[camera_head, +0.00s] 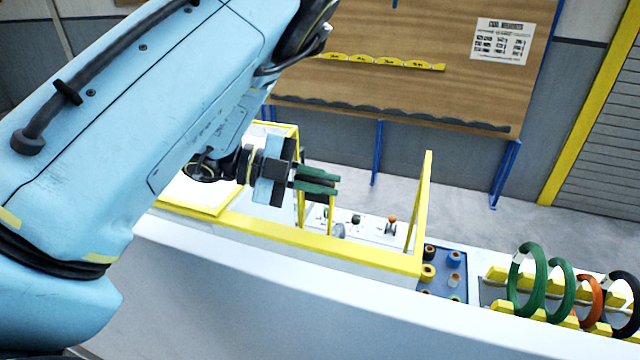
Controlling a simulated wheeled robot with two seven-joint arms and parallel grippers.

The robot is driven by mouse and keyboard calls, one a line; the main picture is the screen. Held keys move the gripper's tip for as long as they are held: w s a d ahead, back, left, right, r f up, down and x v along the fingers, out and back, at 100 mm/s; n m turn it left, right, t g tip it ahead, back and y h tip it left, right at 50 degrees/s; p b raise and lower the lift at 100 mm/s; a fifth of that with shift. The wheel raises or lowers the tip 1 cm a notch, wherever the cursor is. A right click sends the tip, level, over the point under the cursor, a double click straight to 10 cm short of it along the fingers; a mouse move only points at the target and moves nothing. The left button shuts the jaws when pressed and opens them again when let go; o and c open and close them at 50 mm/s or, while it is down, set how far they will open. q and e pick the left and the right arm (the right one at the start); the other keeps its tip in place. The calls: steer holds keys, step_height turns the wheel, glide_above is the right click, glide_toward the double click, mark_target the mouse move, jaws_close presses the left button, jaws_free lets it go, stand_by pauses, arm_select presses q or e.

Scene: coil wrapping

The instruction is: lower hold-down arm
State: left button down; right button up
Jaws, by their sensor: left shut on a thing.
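My left arm comes in from the left, and its gripper (337,183) is above the white and yellow wrapping machine (290,233). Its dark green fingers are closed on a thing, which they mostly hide. Thin yellow bars show just below and beside the fingers, and the held thing seems to be the hold-down arm (331,215). How far the arm is tilted I cannot tell. My right gripper is out of view.
An upright yellow post (424,200) stands at the machine's right end. A blue tray (443,262) with small spools and a yellow rack (558,318) with green, orange and black coils lie to the right. A wooden board (400,95) stands behind, with bare floor before it.

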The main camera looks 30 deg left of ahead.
arm_select(q)
steer(key=w+a+f, duration=0.2)
steer(key=w+f, duration=0.1)
steer(key=w, duration=0.7)
steer(key=shift+w+a+f, duration=0.15)
steer(key=shift+w+a, duration=0.25)
steer(key=c, duration=1.5)
jaws_free()
steer(key=shift+c, duration=0.2)
steer(key=shift+o, duration=0.3)
steer(key=shift+a, duration=0.1)
steer(key=b+v, duration=0.2)
steer(key=v, duration=1.1)
steer(key=shift+a+b, duration=0.15)
steer(key=shift+b, duration=0.2)
